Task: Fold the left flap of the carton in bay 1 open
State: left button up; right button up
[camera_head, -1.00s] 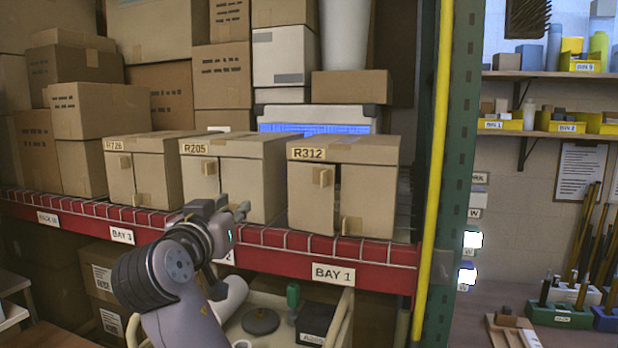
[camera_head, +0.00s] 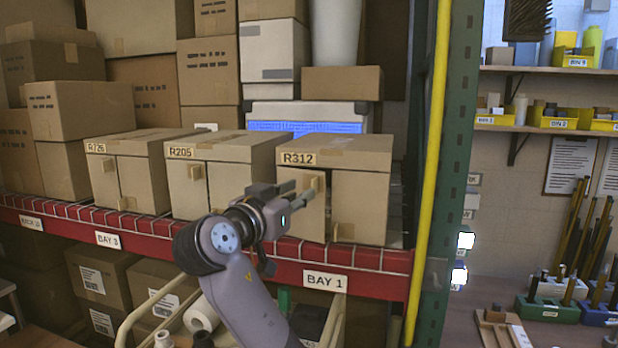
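The bay 1 carton, labelled R312 (camera_head: 361,194), stands upright on the red shelf above the BAY 1 sign (camera_head: 325,281). Its front has two flaps with a narrow dark gap between them. The gripper covers part of the left flap.
Similar cartons R205 (camera_head: 222,150) and R726 (camera_head: 129,190) stand to the left on the red shelf edge (camera_head: 381,286). A yellow pole (camera_head: 430,180) and green rack upright (camera_head: 458,150) rise to the right. A cart (camera_head: 150,302) is below.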

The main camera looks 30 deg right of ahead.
aim_at(312, 186)
jog(key=p+x, duration=0.1)
jog(key=x, duration=0.3)
jog(key=shift+w+d+r, duration=0.1)
jog(key=shift+d, duration=0.05)
jog(key=shift+w+d+p, duration=0.3)
jog(key=shift+d, duration=0.2)
jog(key=shift+c, duration=0.4)
grip_shut()
